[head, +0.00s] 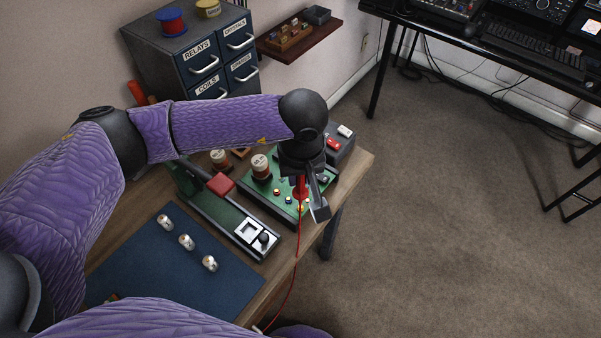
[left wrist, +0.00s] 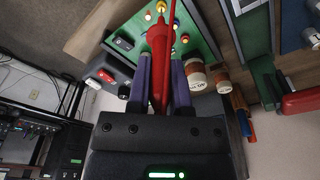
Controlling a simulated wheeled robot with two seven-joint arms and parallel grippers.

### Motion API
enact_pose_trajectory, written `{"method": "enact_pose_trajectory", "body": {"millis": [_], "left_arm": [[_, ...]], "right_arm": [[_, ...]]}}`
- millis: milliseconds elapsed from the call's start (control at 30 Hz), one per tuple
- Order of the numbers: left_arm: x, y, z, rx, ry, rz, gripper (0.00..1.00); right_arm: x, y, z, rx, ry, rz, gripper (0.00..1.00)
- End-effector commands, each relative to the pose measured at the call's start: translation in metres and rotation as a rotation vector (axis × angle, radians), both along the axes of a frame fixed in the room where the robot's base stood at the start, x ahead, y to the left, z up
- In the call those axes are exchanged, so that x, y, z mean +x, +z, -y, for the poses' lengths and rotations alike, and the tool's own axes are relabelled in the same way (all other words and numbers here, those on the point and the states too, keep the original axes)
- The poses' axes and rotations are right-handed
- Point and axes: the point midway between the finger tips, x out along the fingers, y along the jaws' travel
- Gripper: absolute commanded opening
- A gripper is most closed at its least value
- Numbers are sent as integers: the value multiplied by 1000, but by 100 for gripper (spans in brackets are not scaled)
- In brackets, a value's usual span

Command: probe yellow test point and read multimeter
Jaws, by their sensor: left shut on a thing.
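My left gripper (head: 308,205) is shut on a red probe (head: 300,187), whose red lead hangs down past the table edge. In the left wrist view the probe (left wrist: 159,42) stands between the two fingers (left wrist: 160,85). Its tip points at a yellow test point (left wrist: 161,6) on the green board (left wrist: 200,38); I cannot tell whether they touch. Blue, red and orange points sit close by. In the head view the gripper hangs over the board's right part (head: 255,200) and hides some of it. No multimeter reading is legible. My right gripper is not in view.
A dark box (head: 342,146) with red and white parts stands behind the board. A green lever device (head: 225,205) and a blue mat (head: 150,255) with several small parts lie left. Labelled drawers (head: 200,60) stand behind.

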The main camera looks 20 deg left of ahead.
Motion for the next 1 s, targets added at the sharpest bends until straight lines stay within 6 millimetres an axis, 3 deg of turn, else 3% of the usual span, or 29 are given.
{"method": "enact_pose_trajectory", "body": {"millis": [333,767,1000], "left_arm": [[0,4,0,1,0,0,0],[0,50,0,0,0,2,0],[0,51,0,1,0,0,0]], "right_arm": [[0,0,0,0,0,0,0],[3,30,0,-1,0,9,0],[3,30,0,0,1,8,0]]}}
